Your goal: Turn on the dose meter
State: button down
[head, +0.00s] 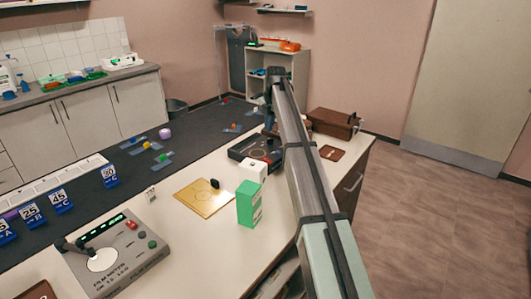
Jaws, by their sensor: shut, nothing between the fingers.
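No label readable here says dose meter. A dark box-shaped device (240,153) with a reddish ring on top sits on the counter, partly hidden behind my arm. A grey desk instrument (128,262) at the lower left has a hinged arm, white disc, lit green display and red and green buttons; its lettering seems to read "FILM METER". My gripper (269,128) points down over the far side of the dark device, small and partly hidden by my arm. It is shut and empty; I cannot tell whether it touches the device.
A green box (249,204), a white cube (252,170) and a gold plate (205,198) with a black knob stand in front of the dark device. A brown case (333,123) is behind my arm. Blue numbered stands (62,201) line the left. Floor is clear at right.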

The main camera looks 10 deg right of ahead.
aim_at(265, 159)
jog(key=f, duration=0.4)
jog(key=w+a+f, duration=0.1)
jog(key=f, duration=0.9)
jog(key=shift+w+a, duration=0.15)
jog(key=shift+w, duration=0.05)
jog(key=shift+a+f, duration=0.1)
jog(key=shift+f, duration=0.05)
jog(key=shift+s, duration=0.15)
jog(key=shift+s+d, duration=0.4)
jog(key=shift+d, duration=0.15)
jog(key=shift+r, duration=0.2)
notch_tip(265, 159, up, 14)
jog(key=s+d, duration=0.1)
jog(key=shift+s+d, duration=0.15)
jog(key=shift+d, duration=0.05)
dwell(0.4)
jog(key=shift+f, duration=0.1)
